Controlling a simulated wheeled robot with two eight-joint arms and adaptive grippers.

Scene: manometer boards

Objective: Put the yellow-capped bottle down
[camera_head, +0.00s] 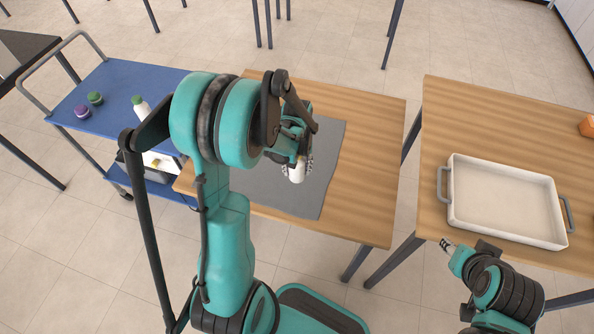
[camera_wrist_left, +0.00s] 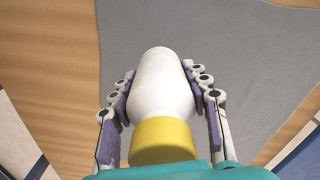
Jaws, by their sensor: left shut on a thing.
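The yellow-capped bottle has a white body (camera_wrist_left: 160,85) and a yellow cap (camera_wrist_left: 163,138) in the left wrist view. My left gripper (camera_wrist_left: 158,80) is shut around the bottle, one finger on each side, with the cap toward the palm. In the head view, the bottle's white body (camera_head: 297,174) shows below my left gripper (camera_head: 297,162), over the grey mat (camera_head: 325,165). I cannot tell whether its base touches the mat. My right gripper (camera_head: 447,245) is near the right table's front edge, and its finger opening is too small to judge.
The mat lies on a wooden table (camera_head: 375,130). A blue cart (camera_head: 115,115) at left carries a green-capped white bottle (camera_head: 140,106), a green object (camera_head: 95,98) and a purple one (camera_head: 81,112). The right table (camera_head: 450,120) holds a white tray (camera_head: 505,200) and an orange object (camera_head: 588,126).

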